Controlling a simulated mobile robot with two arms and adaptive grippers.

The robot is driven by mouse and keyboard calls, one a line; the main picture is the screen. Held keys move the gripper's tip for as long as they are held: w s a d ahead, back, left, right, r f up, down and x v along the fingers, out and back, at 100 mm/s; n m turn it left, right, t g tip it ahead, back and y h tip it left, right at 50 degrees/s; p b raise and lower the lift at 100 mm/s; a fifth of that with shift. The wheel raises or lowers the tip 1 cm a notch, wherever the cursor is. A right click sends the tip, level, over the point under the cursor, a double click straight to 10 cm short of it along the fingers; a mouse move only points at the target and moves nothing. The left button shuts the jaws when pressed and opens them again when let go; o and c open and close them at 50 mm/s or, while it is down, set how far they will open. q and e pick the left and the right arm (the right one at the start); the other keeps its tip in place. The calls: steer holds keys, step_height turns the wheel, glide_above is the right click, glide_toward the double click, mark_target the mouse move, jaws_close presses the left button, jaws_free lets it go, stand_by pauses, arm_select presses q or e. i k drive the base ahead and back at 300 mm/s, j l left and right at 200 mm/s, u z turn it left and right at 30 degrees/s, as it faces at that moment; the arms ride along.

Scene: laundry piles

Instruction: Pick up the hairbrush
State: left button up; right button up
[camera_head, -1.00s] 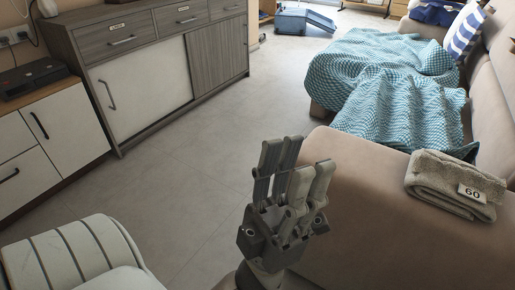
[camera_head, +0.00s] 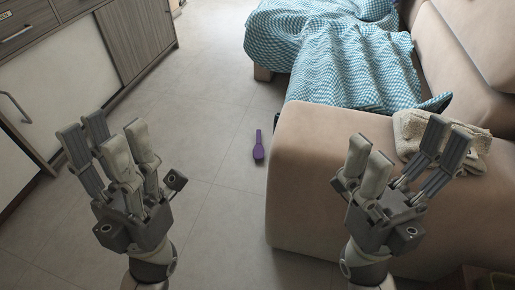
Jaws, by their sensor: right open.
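A purple hairbrush (camera_head: 258,150) lies on the grey tiled floor, close to the left side of the beige sofa arm. My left gripper (camera_head: 108,148) is in the lower left, raised above the floor, with its fingers apart and nothing between them. My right gripper (camera_head: 406,155) is in front of the sofa arm at the right, open and empty. The hairbrush shows in the gap between the two grippers, and neither touches it.
The beige sofa (camera_head: 310,200) fills the right side, with a blue-and-white checked blanket (camera_head: 340,60) draped over it. A folded towel (camera_head: 410,124) on its arm is partly hidden by my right gripper. A grey cabinet (camera_head: 140,40) stands at the left.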

mark_target(259, 150)
steer(key=i+j+u, duration=0.1)
steer(key=j+u, duration=0.2)
steer(key=i+j+u, duration=0.15)
steer(key=j+u, duration=0.2)
steer(key=i+j+u, duration=0.15)
steer(key=j+u, duration=0.15)
steer(key=i+j+u, duration=0.3)
steer(key=i+j+z, duration=0.25)
steer(key=i, duration=0.3)
steer(key=i+l+z, duration=0.1)
steer(key=i+z, duration=0.15)
steer(key=z, duration=0.15)
steer(key=i+z, duration=0.2)
steer(key=z, duration=0.2)
steer(key=i+z, duration=0.25)
steer(key=z, duration=0.15)
steer(key=i+j+z, duration=0.1)
steer(key=i+z, duration=0.15)
steer(key=z, duration=0.2)
steer(key=i+z, duration=0.5)
steer(key=i, duration=0.2)
